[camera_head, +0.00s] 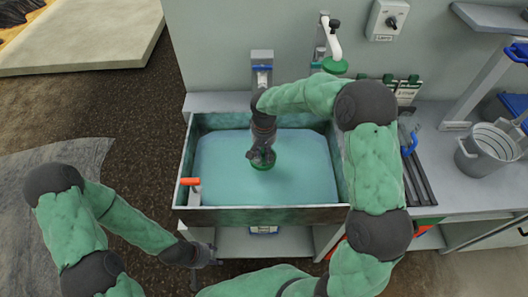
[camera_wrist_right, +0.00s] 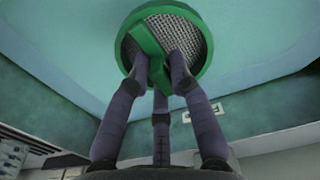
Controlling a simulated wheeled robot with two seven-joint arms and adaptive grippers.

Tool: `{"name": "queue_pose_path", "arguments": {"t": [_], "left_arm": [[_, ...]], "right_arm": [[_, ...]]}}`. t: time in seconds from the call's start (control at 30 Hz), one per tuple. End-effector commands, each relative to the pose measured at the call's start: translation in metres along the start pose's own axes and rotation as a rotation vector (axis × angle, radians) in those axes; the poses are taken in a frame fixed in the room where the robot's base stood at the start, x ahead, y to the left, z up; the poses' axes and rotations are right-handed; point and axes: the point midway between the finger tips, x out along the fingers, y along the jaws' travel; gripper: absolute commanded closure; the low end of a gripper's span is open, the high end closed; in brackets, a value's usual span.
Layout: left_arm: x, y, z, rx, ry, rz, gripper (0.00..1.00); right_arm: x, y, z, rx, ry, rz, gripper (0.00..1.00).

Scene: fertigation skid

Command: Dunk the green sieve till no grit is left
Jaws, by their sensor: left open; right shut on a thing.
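The green sieve (camera_head: 262,160) is at the water in the tank, below my right gripper (camera_head: 261,152). In the right wrist view the sieve (camera_wrist_right: 202,42) shows a green rim, grey mesh and a green bar across it. The right gripper (camera_wrist_right: 160,75) is shut on that bar. I cannot tell how deep the sieve sits, and I see no clear grit on the mesh. The tank (camera_head: 270,214) is rectangular and holds blue-green water (camera_head: 225,175). My left gripper (camera_head: 203,255) is open and empty, outside the tank near its front left corner.
An orange-handled valve (camera_head: 190,182) is at the tank's left wall. A white pipe with a green end (camera_head: 334,62) stands behind the tank. A metal bucket (camera_head: 485,150) stands on the right bench. Open water surrounds the sieve.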

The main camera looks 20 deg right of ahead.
Motion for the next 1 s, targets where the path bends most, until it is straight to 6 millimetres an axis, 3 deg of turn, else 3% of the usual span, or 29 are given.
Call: {"name": "queue_pose_path", "arguments": {"t": [1.0], "left_arm": [[-0.048,0.017,0.002,0.0,0.0,0.0,0.48]], "right_arm": [[-0.072,0.0,0.0,0.001,0.0,0.0,1.0]]}}
